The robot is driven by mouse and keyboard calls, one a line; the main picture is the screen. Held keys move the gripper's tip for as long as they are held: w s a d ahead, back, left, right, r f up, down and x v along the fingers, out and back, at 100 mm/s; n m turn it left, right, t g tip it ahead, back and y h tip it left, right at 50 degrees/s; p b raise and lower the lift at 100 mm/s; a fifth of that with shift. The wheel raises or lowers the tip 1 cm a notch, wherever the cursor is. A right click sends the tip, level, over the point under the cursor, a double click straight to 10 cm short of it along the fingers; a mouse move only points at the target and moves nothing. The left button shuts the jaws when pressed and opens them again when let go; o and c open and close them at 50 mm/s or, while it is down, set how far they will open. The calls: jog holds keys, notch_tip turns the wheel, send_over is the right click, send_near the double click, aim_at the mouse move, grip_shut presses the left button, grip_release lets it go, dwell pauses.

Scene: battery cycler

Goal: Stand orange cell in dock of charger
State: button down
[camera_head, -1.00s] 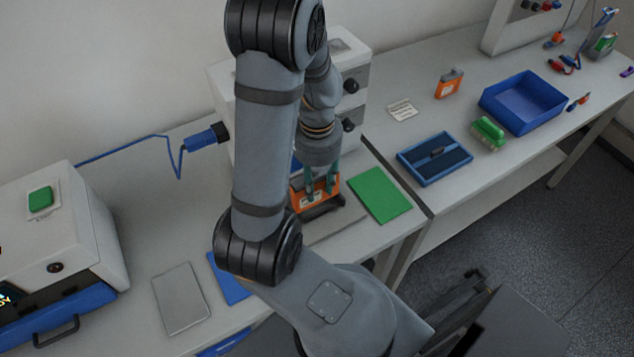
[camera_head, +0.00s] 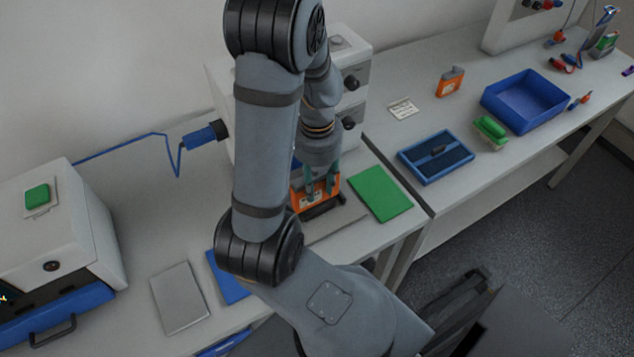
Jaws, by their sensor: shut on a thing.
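My gripper (camera_head: 321,185) points down in front of the white charger (camera_head: 357,65), partly hidden behind my own arm. Its teal fingers are shut on an orange cell with a white label (camera_head: 312,201). The cell looks upright, at a dark dock (camera_head: 322,210) at the foot of the charger. I cannot tell whether the cell rests fully on the dock's floor. My arm hides the left part of the charger and of the cell. A second orange cell (camera_head: 450,82) stands at the back of the right bench.
A green mat (camera_head: 380,194) lies right of the dock. On the right bench are a blue slotted tray (camera_head: 435,172), a green cell (camera_head: 490,129) and a blue bin (camera_head: 524,100). A white machine (camera_head: 60,225) and a grey plate (camera_head: 180,297) are at left.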

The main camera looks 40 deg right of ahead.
aim_at(317, 202)
jog(key=shift+f+b, duration=1.75)
jog(key=shift+b, duration=0.05)
dwell(0.6)
jog(key=c, duration=1.2)
grip_release()
notch_tip(317, 202, up, 12)
jog(key=shift+r, duration=0.1)
